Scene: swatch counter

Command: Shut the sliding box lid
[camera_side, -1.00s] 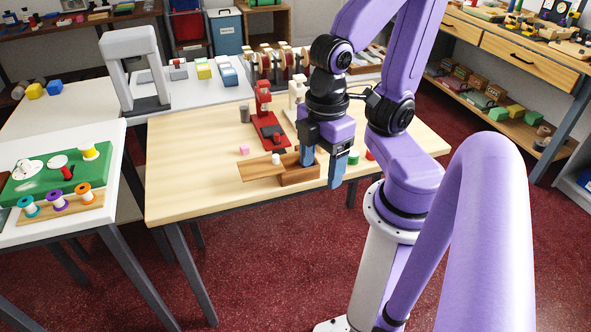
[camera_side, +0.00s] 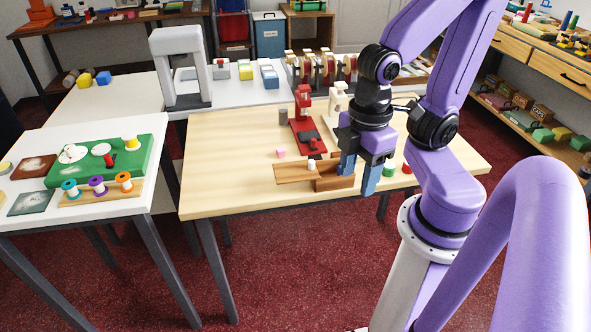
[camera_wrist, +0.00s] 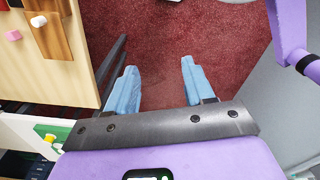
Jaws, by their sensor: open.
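The wooden box (camera_side: 333,185) stands near the front edge of the table. Its flat brown lid (camera_side: 290,175) sticks out well past the box's left end, so the lid is partly open. A small white knob (camera_side: 311,164) stands on the lid. In the wrist view the lid (camera_wrist: 53,42) and knob (camera_wrist: 38,21) show at the top left. My gripper (camera_side: 359,178) is open and empty, with blue fingers that overlap the box's right end in the side view. In the wrist view my gripper (camera_wrist: 160,76) has only floor between its fingers, clear of the lid.
A pink cube (camera_side: 281,153) lies behind the lid. A red press-like tool (camera_side: 305,120) and a grey cylinder (camera_side: 284,117) stand farther back. Green (camera_side: 389,168) and red (camera_side: 407,167) pieces lie right of my gripper. The table's left part (camera_side: 225,170) is bare.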

